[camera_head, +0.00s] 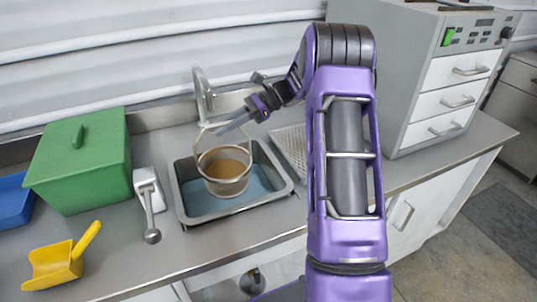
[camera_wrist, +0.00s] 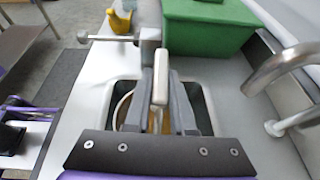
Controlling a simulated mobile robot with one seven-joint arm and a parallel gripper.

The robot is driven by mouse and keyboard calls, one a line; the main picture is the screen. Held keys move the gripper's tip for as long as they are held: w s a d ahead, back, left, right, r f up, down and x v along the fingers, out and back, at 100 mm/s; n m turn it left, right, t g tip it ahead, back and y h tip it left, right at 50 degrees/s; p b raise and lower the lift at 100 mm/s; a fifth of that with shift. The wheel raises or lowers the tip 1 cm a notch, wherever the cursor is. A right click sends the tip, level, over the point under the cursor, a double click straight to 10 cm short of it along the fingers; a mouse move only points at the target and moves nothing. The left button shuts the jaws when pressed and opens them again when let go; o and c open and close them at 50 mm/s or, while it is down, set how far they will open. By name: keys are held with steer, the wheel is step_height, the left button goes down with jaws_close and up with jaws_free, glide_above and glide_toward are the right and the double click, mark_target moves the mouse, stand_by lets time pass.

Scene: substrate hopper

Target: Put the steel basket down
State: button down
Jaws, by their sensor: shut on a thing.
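The steel basket (camera_head: 227,186) is a round metal pail with brown material in it and a raised hoop handle. In the head view it is upright inside the sink basin (camera_head: 283,186), over or in blue water (camera_head: 205,204); I cannot tell whether it touches the bottom. My gripper (camera_head: 224,130) is above the basket, shut on its handle. In the wrist view my gripper (camera_wrist: 160,80) points down with a pale bar between its fingers, and the fingers hide most of the basket.
A tap (camera_head: 203,92) stands behind the sink. Left of it are a lever device (camera_head: 147,183), a green lidded box (camera_head: 80,160), a yellow scoop (camera_head: 55,263) and a blue tray (camera_head: 14,200). A perforated drainer (camera_head: 292,150) and a grey drawer cabinet (camera_head: 405,80) are to the right.

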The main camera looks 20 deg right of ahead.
steer(key=shift+w+d+r, duration=0.2)
steer(key=shift+d+r, duration=0.15)
steer(key=shift+d, duration=0.05)
steer(key=w+d+r+m+t+h, duration=0.2)
steer(key=d+r+m+t, duration=0.2)
steer(key=d, duration=0.3)
steer(key=w+d+r+m+t+h, duration=0.1)
steer(key=d+r+m+t+h, duration=0.15)
steer(key=d+m+t, duration=0.35)
steer(key=s+d+r+m+t+h, duration=0.1)
steer(key=s+d+r+m+h, duration=0.15)
steer(key=d, duration=0.35)
steer(key=s+d+r+m+t+h+p, duration=0.1)
steer(key=d+r+m+h, duration=0.15)
steer(key=d, duration=0.35)
steer(key=s+d+r+m+t+h, duration=0.1)
steer(key=s+d+r+m+h, duration=0.1)
steer(key=d+r+h, duration=0.3)
step_height(320, 180, down, 12)
steer(key=d+b, duration=0.1)
steer(key=b, duration=0.1)
steer(key=shift+d+y, duration=0.3)
steer(key=shift+y, duration=0.15)
steer(key=shift+f, duration=0.1)
steer(key=c, duration=0.8)
jaws_free()
steer(key=shift+s, duration=0.1)
steer(key=shift+o, duration=0.2)
